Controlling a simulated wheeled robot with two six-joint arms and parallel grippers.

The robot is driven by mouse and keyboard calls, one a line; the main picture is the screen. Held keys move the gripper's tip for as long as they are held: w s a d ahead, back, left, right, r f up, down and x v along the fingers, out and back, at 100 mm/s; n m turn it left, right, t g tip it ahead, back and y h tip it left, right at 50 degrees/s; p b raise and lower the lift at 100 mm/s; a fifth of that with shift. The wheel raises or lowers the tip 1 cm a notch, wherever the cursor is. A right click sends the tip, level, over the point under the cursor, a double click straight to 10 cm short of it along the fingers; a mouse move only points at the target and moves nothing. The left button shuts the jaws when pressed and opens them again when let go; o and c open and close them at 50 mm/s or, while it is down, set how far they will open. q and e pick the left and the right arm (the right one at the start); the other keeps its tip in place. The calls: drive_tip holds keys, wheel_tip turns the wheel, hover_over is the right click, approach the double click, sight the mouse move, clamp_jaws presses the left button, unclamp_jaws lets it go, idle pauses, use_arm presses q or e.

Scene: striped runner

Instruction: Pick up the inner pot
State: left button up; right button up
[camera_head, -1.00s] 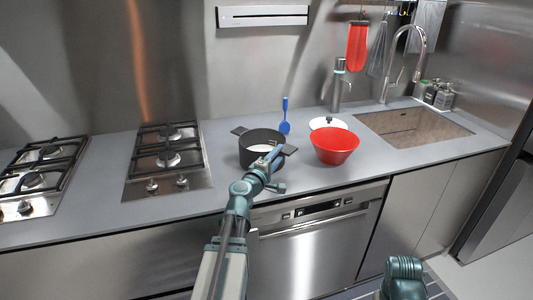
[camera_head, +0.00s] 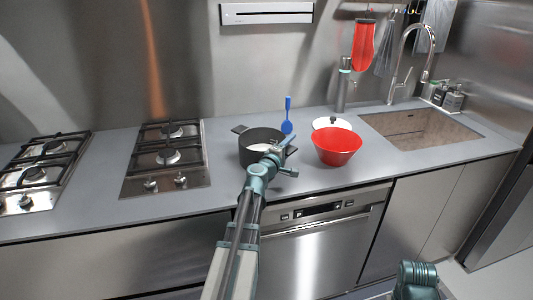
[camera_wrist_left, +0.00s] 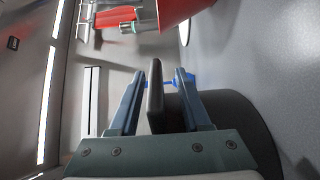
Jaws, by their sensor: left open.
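A dark pot (camera_head: 252,158) with two side handles stands on the grey counter, with something white (camera_head: 259,147) inside it. No second pot can be made out. My left gripper (camera_head: 284,148) is at the pot's right side, covering its right handle. In the left wrist view the open fingers (camera_wrist_left: 160,76) stand on either side of a dark upright handle (camera_wrist_left: 155,105), with gaps showing between. The dark pot body (camera_wrist_left: 238,120) lies behind the right finger. My right gripper is out of view; only part of that arm shows at the lower right.
A red bowl (camera_head: 336,148) stands close to the right of my left gripper. A white lid (camera_head: 331,122) and a blue utensil (camera_head: 287,118) are behind. Gas burners (camera_head: 166,157) are at left, the sink (camera_head: 415,129) at right.

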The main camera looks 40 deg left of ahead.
use_arm(q)
drive_tip(key=shift+s, duration=0.1)
clamp_jaws()
idle(1.2)
